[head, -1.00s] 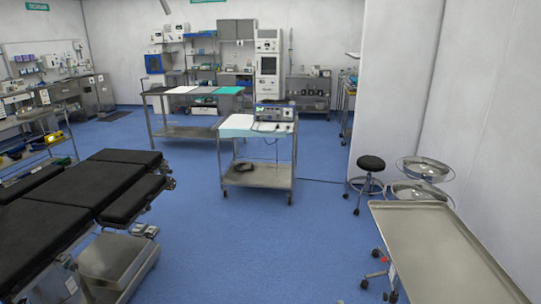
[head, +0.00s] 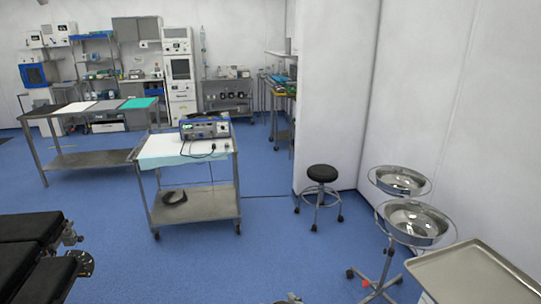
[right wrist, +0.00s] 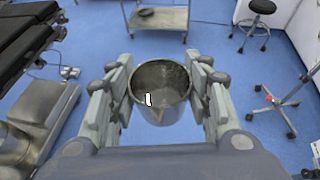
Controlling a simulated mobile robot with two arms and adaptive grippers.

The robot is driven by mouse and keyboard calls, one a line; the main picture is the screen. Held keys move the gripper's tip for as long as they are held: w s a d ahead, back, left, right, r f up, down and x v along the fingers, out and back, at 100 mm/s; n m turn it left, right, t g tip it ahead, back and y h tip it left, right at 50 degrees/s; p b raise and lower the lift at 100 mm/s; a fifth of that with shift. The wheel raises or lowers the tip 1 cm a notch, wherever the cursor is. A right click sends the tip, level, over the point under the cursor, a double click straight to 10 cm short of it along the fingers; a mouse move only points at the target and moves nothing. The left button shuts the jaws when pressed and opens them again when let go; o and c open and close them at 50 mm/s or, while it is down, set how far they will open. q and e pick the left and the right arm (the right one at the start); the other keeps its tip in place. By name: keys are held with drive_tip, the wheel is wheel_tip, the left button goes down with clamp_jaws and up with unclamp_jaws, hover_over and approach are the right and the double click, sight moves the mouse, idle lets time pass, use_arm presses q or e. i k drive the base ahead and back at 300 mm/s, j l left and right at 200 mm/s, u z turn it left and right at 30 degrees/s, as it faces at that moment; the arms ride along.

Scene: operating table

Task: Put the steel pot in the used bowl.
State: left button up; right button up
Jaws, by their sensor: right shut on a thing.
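The steel pot (right wrist: 160,100) is a round, shiny metal vessel, seen from above with its opening facing up in the right wrist view. My right gripper (right wrist: 163,66) is shut on it, with a finger on either side. Two round steel bowls sit on a wheeled stand at the right of the head view, a larger front bowl (head: 416,220) and a smaller rear bowl (head: 400,180). I cannot tell from the picture which is the used bowl. The pot is apart from both. My left gripper is in no view.
A steel tray table (head: 475,278) stands right of the bowl stand, near the wall. A black stool (head: 322,173) stands behind the stand to the left. A cart (head: 195,205) is further left, and the padded operating table (head: 30,240) is at lower left. Blue floor between is clear.

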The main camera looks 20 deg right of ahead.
sight(417, 228)
drive_tip(key=i+j+z, duration=0.1)
drive_tip(key=i+z, duration=0.35)
drive_tip(key=i, duration=1.15)
drive_tip(key=i+z, duration=0.8)
drive_tip(key=i+j+z, duration=0.2)
drive_tip(key=z, duration=0.15)
drive_tip(key=i+j+z, duration=0.7)
drive_tip(key=z, duration=0.15)
drive_tip(key=i+j+z, duration=0.5)
drive_tip(key=k+l, duration=0.1)
